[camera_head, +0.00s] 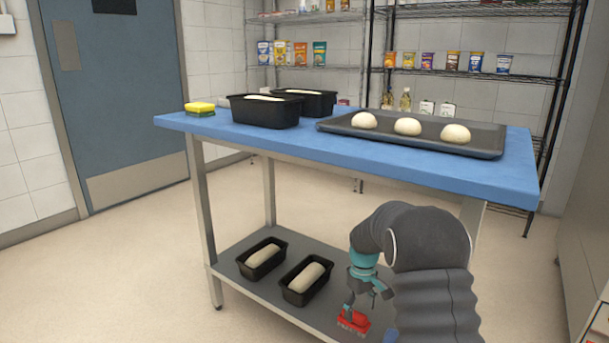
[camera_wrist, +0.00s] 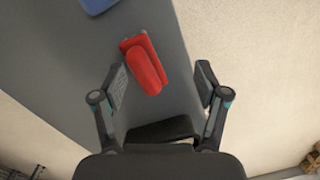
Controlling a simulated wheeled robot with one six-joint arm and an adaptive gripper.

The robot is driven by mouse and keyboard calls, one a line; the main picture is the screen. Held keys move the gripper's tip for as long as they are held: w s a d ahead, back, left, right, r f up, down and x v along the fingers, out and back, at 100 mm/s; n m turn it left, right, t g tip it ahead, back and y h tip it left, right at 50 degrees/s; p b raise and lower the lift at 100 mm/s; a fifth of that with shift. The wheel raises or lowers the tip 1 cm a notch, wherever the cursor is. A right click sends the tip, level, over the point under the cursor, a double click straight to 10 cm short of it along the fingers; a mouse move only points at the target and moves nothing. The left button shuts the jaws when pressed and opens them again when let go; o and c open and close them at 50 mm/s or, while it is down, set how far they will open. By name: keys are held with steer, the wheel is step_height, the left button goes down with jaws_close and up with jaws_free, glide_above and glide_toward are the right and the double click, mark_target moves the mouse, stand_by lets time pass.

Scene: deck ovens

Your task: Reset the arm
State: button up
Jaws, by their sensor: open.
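My arm reaches down at the right end of the table in the head view, with my gripper (camera_head: 360,297) low by the lower shelf (camera_head: 235,268). In the wrist view my gripper (camera_wrist: 161,84) is open, its two fingers spread wide with nothing between the pads. A red brush-like object (camera_head: 353,320) is at the lower shelf just below my gripper. It also shows in the wrist view (camera_wrist: 145,65), over the grey surface and slightly beyond the fingertips. Whether a finger touches it I cannot tell.
Two black loaf tins with dough (camera_head: 263,258) (camera_head: 307,283) stand on the lower shelf, left of my gripper. The blue tabletop (camera_head: 300,147) above holds a tray (camera_head: 340,128) with dough balls, two black tins (camera_head: 265,112) and a sponge (camera_head: 200,108). Floor is clear on the left.

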steer(key=s+r+m+t+p, duration=0.3)
steer(key=s+r, duration=1.2)
steer(key=s, duration=0.3)
steer(key=s+r+m+t+p, duration=0.3)
steer(key=s+r+p, duration=0.1)
steer(key=s+r, duration=1.1)
steer(key=s, duration=0.3)
steer(key=shift+s+r+m, duration=0.15)
steer(key=shift+s+m, duration=0.1)
steer(key=shift+m, duration=0.15)
steer(key=shift+a, duration=0.1)
